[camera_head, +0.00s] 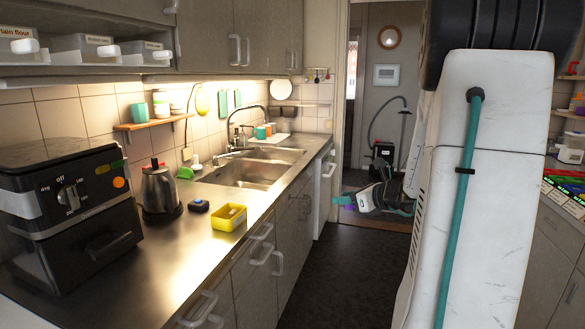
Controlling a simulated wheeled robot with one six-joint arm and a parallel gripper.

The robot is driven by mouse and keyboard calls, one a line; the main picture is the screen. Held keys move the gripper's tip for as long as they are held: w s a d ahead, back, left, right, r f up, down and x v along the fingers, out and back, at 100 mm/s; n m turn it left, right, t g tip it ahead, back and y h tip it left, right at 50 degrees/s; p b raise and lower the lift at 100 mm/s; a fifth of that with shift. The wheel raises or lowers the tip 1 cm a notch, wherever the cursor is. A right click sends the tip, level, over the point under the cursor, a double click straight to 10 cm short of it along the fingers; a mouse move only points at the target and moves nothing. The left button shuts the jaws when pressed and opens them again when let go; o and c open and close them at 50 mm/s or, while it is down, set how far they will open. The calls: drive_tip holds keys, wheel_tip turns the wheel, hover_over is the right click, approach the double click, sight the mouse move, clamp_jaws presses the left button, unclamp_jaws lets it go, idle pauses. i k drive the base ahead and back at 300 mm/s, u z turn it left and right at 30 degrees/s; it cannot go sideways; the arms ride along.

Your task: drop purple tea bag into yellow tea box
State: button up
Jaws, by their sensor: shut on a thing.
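The yellow tea box (229,225) is a small open-topped tray on the metal counter, near its front edge. Something small and pale shows inside it. My gripper (343,202) is to the right of the counter, over the dark floor, with its teal fingers pointing left. It is shut on the purple tea bag (347,206), of which only a small purple patch shows between the fingers. Gripper and bag are well apart from the box, to its right in the picture.
A black air fryer (75,235) and a kettle (160,193) stand left of the box. A small dark item (199,206) lies just beside it. The sink (252,170) is behind. Wall cupboards (220,35) overhang the counter. The floor (335,270) is clear.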

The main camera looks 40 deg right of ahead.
sight(232, 211)
drive_tip(key=z, duration=1)
drive_tip(key=i, duration=1.1)
drive_tip(key=u, duration=1.95)
